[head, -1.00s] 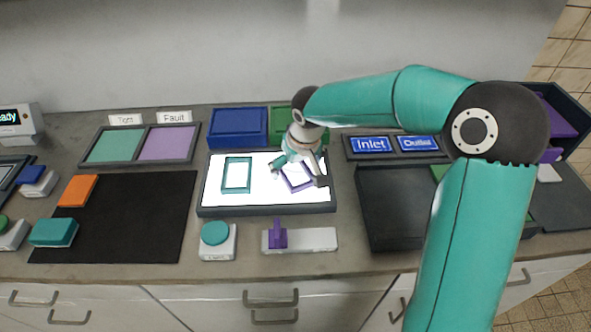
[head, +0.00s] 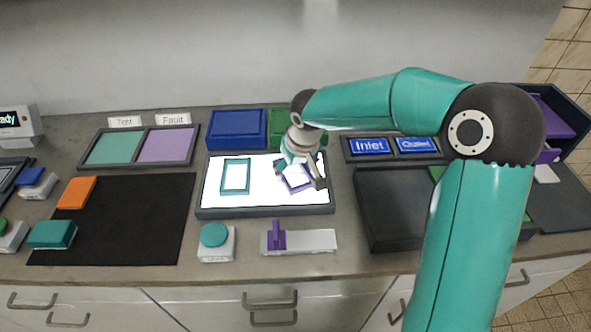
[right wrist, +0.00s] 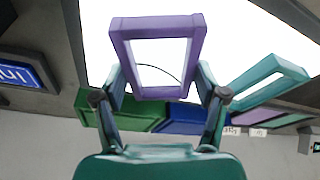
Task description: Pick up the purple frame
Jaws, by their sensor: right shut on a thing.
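The purple frame (head: 297,178) is over the right half of the lit white panel (head: 265,196), partly hidden by my right gripper (head: 300,180). In the right wrist view the purple frame (right wrist: 158,91) is between the two fingers of my right gripper (right wrist: 158,90), which is shut on its sides. The frame is tilted relative to the panel's edges in the head view. I cannot tell whether it touches the panel. A teal frame (head: 236,176) lies on the panel's left half. My left gripper is not in view.
A tray with teal and purple halves (head: 139,163) stands left of the panel. A black mat (head: 125,222) lies in front of it. Blue (head: 237,128) and green bins stand behind the panel. A dark tray (head: 388,215) is to the right. A purple slider (head: 279,236) sits in front.

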